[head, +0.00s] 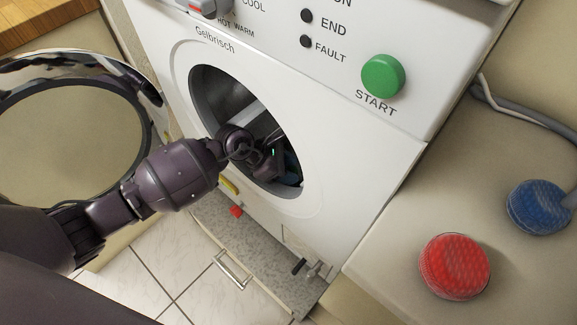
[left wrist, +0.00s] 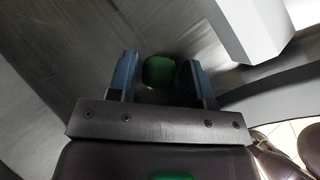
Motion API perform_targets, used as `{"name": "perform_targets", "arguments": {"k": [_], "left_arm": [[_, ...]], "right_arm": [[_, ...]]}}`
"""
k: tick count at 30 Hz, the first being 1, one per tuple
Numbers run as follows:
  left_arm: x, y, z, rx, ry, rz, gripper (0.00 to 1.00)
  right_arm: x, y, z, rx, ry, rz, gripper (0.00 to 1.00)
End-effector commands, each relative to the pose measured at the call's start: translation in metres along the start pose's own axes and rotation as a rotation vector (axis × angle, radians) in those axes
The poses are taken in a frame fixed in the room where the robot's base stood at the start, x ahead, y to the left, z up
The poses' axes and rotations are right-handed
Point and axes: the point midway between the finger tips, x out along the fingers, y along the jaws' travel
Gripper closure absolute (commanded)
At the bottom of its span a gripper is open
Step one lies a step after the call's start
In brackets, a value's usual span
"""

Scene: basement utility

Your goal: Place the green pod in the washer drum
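The white washer (head: 345,185) has its round door (head: 72,130) swung open to the left. My left arm reaches through the opening into the dark metal drum (head: 222,92). My left gripper (head: 287,165) is inside the drum, partly hidden by my wrist and the rim. In the left wrist view its two blue fingers stand apart. The green pod (left wrist: 158,72) shows between the fingertips, with a small gap on each side, against the grey drum wall (left wrist: 70,50). The pod is hidden in the head view. My right gripper is out of view.
A green START button (head: 383,77) is on the washer's panel. A pale drum paddle (left wrist: 255,25) juts in near the gripper.

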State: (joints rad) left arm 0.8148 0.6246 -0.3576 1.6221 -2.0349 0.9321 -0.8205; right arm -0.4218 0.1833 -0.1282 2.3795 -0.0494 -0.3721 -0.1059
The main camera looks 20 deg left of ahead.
Motion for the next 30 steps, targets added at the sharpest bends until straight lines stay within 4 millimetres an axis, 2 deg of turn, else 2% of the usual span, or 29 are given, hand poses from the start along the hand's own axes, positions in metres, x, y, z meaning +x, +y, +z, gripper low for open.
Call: {"name": "perform_targets", "arguments": {"k": [11,14,20,24,30], "left_arm": [[-0.006,0.001,0.004,0.001,-0.001,0.003,0.54],[-0.02,0.002,0.006,0.004,-0.001,0.006,0.54],[-0.06,0.003,0.008,0.007,-0.001,0.009,0.54],[-0.086,0.002,0.007,0.007,-0.001,0.008,0.54],[-0.113,0.001,0.005,0.003,-0.001,0.005,0.54]], "right_arm": [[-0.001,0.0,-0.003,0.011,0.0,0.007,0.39],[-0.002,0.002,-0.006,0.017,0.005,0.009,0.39],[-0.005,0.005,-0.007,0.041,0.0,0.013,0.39],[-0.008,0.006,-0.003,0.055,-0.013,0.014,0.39],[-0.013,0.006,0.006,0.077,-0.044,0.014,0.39]]}}
